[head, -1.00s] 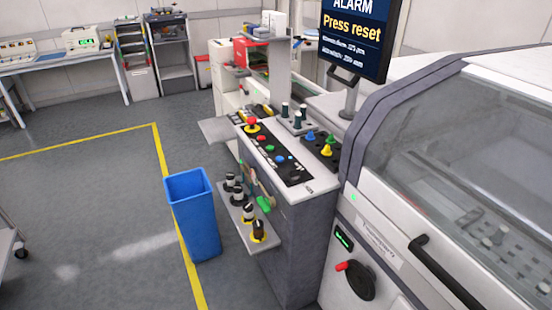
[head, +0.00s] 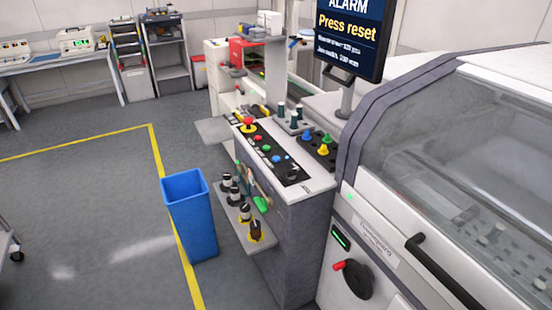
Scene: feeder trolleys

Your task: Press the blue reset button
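The blue reset button (head: 276,159) is a small round button on the black control strip (head: 283,168) on top of the grey console (head: 305,187). Green and red buttons sit behind it on the same strip, with a red mushroom button (head: 248,123) at the far end. A dark knob lies nearer than the blue button. The screen (head: 349,35) above shows "ALARM" and "Press reset". Neither of my grippers is in the head view, and nothing touches the button.
A blue bin (head: 190,216) stands on the floor left of the console. A shelf (head: 246,229) with several dark-and-white knobbed items juts from the console's side. The large machine (head: 450,170) with a clear cover stands at right. Floor at left is open.

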